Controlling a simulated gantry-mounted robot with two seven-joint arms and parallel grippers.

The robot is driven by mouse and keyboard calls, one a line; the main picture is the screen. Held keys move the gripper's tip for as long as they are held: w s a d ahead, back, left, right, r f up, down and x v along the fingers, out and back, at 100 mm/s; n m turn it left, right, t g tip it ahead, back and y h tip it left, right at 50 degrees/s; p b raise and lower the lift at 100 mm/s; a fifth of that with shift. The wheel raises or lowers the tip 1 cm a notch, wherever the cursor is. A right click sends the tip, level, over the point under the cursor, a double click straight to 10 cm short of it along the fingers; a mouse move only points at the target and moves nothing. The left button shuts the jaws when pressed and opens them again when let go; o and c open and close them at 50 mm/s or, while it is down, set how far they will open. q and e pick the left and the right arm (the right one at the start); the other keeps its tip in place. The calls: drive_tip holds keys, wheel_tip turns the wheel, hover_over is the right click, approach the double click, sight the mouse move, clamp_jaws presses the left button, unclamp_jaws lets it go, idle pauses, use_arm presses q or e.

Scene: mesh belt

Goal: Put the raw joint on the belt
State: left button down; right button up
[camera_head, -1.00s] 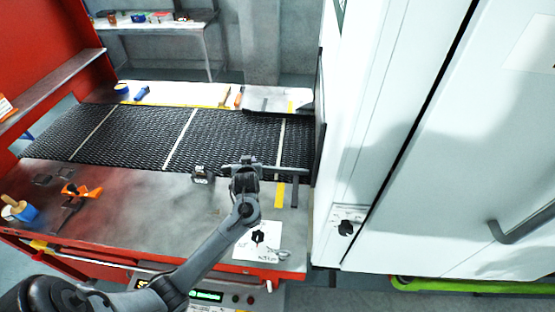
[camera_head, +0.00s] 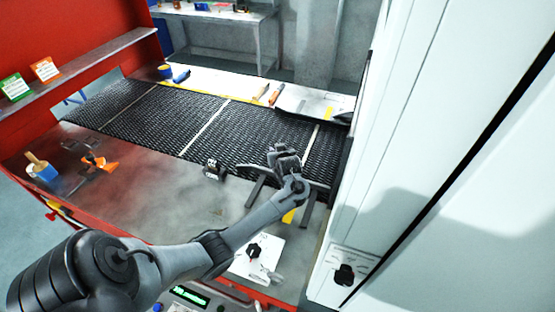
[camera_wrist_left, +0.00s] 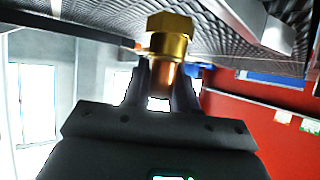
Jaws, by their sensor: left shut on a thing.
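The joint (camera_wrist_left: 170,40) is a brass hex fitting with a copper-coloured tube part, seen in the left wrist view. My left gripper (camera_wrist_left: 160,85) is shut on it, with a finger on each side of the tube part and the hex end beyond the fingertips. In the head view my left gripper (camera_head: 285,158) is over the near right part of the black mesh belt (camera_head: 250,130), close to its front edge. The joint cannot be made out there, hidden by the gripper. The mesh also shows in the left wrist view (camera_wrist_left: 225,25). My right gripper is not in view.
A small dark device (camera_head: 214,169) stands at the belt's front edge, left of my gripper. An orange tool (camera_head: 98,162) and a blue cup (camera_head: 42,171) are at the left. A white cabinet (camera_head: 430,150) closes off the right. Most of the belt is bare.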

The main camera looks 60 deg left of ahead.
use_arm(q)
drive_tip(key=shift+f, duration=1.8)
drive_tip(key=shift+f+b, duration=0.2)
drive_tip(key=shift+b, duration=0.15)
drive_tip(key=c, duration=0.9)
unclamp_jaws()
drive_tip(key=shift+r, duration=0.15)
